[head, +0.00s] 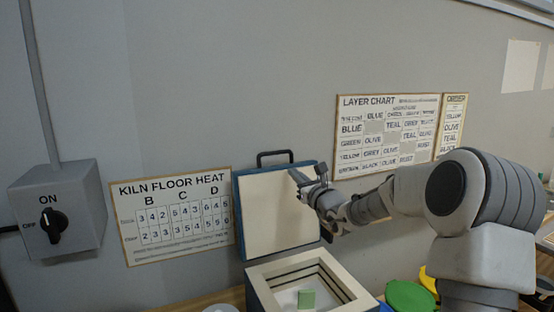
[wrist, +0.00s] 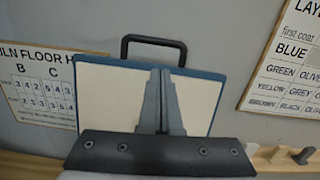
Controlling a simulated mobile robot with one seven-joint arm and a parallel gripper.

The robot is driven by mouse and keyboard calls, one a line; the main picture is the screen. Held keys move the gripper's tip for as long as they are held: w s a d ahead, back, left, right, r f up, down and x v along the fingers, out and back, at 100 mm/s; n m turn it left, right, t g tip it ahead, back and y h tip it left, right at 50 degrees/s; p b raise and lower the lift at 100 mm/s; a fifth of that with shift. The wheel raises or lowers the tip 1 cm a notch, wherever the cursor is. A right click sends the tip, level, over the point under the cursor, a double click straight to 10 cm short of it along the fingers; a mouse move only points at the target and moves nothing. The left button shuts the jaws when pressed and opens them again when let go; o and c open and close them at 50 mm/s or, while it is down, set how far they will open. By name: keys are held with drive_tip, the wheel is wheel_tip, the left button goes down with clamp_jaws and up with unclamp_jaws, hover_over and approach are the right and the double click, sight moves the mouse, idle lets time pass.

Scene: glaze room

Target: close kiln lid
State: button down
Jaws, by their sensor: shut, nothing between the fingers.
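The kiln (head: 262,283) stands on the bench with its top open, and a small green block (head: 306,298) shows inside on its floor. The kiln lid (head: 272,218) is raised, nearly upright against the wall, cream on its inner face with a blue rim. A black handle (head: 275,155) sits on its top edge; the handle also shows in the wrist view (wrist: 153,41). My gripper (head: 296,176) is shut and empty at the lid's upper right part. In the wrist view its fingers (wrist: 160,75) overlap the lid's cream face (wrist: 112,98); I cannot tell whether they touch it.
A switch box (head: 58,212) is on the wall at left, its knob near ON. A kiln floor heat chart (head: 172,216) and a layer chart (head: 386,134) hang on the wall.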

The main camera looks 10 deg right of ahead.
sight(284, 165)
drive_tip(key=shift+m+h, duration=0.3)
drive_tip(key=shift+m, duration=0.1)
drive_tip(key=shift+d+p+x, duration=0.15)
drive_tip(key=shift+p+x, duration=0.4)
drive_tip(key=shift+x, duration=1.2)
drive_tip(key=shift+d+p+x, duration=0.15)
drive_tip(key=shift+p+x, duration=0.45)
drive_tip(key=shift+x, duration=1.1)
drive_tip(key=shift+d+p+x, duration=0.15)
drive_tip(key=shift+p+x, duration=0.4)
drive_tip(key=shift+x, duration=1.2)
drive_tip(key=shift+d, duration=0.15)
